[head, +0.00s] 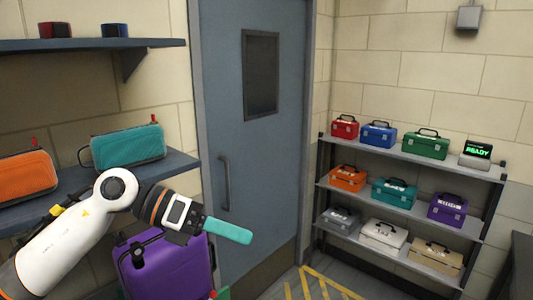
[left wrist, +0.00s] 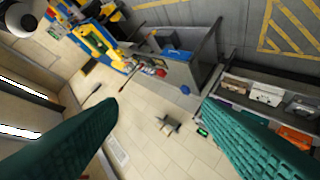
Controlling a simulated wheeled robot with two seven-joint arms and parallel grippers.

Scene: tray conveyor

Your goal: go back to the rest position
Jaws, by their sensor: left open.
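My left arm comes in from the lower left in the head view, and its left gripper (head: 238,232) points right, in front of the blue-grey door. In the left wrist view, the two teal fingers of the left gripper (left wrist: 160,106) stand wide apart with nothing between them. The gripper is open and empty and touches nothing that I can see. My right gripper is in neither view.
A purple case (head: 165,268) is below and behind the left gripper. A wall shelf at left holds an orange case (head: 27,176) and a teal case (head: 128,147). A rack (head: 405,205) with several toolboxes stands at right. The door (head: 262,130) fills the middle.

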